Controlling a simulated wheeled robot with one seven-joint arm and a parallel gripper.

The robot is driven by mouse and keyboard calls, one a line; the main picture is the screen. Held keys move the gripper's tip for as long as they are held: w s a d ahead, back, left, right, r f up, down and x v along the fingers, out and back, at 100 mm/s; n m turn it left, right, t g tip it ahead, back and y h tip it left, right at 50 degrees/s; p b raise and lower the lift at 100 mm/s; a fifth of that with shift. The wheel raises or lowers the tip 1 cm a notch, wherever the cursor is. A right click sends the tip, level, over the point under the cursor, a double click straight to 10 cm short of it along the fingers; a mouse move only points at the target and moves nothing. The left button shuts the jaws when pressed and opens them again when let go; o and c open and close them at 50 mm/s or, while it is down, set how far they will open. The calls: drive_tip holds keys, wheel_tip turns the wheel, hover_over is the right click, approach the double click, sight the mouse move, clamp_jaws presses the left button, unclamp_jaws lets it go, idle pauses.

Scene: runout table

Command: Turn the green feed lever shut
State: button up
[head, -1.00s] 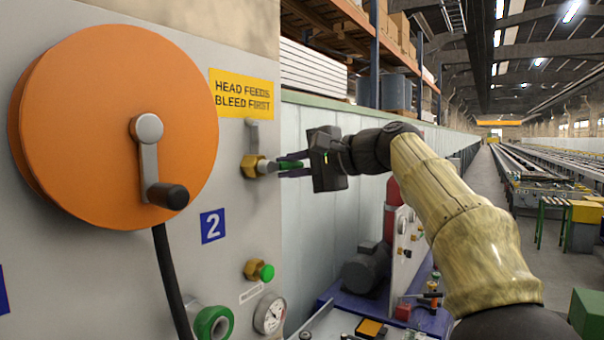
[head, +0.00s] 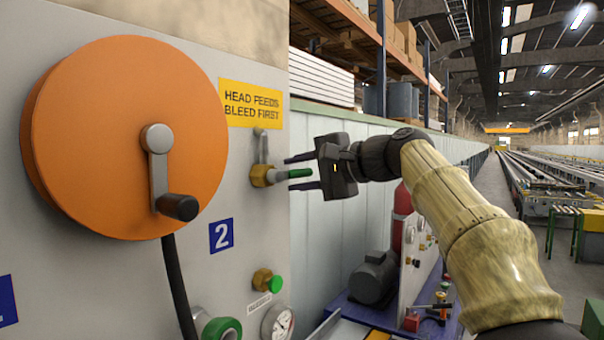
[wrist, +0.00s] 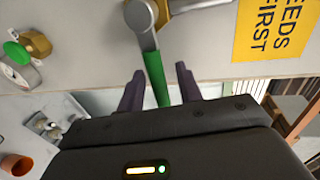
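The green feed lever (head: 299,173) sticks out to the right from a brass valve (head: 262,176) on the grey panel. In the wrist view the green grip (wrist: 157,78) runs from the grey metal hub (wrist: 138,14) down between the two dark fingers. My gripper (head: 292,173) is open, with one finger above the lever and one below it in the head view. In the wrist view my gripper (wrist: 159,83) shows a gap on both sides of the grip, smaller on the left. The lever's outer end is hidden behind the gripper body.
A large orange reel (head: 110,130) with a crank stands out from the panel at left. A yellow sign (head: 251,104) is above the valve.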

drive_tip(key=b+v, duration=0.3)
drive_tip(key=v, duration=1.4)
drive_tip(key=shift+d+b, duration=0.15)
drive_tip(key=shift+b, duration=0.2)
drive_tip(key=shift+s, duration=0.1)
drive_tip(key=w+f+m+h, duration=0.15)
drive_tip(key=w+f, duration=0.25)
drive_tip(key=f, duration=0.4)
drive_tip(key=w+f+m+h, duration=0.1)
drive_tip(key=w+f+h, duration=0.2)
drive_tip(key=w+f, duration=0.35)
wheel_tip(320, 180, down, 19)
drive_tip(key=s+g+h+b, duration=0.2)
drive_tip(key=g+h, duration=0.1)
drive_tip(key=s+a+f+n+g+h, duration=0.1)
drive_tip(key=s+f+n, duration=0.4)
drive_tip(key=s+f, duration=0.6)
drive_tip(key=s+a+f+n+g+h+b, duration=0.1)
drive_tip(key=s+f+n+g+h, duration=0.2)
drive_tip(key=s+f, duration=0.8)
wheel_tip(320, 180, down, 8)
drive_tip(key=shift+r+n+h, duration=0.1)
drive_tip(key=shift+n+h, duration=0.35)
drive_tip(key=shift+n, duration=0.6)
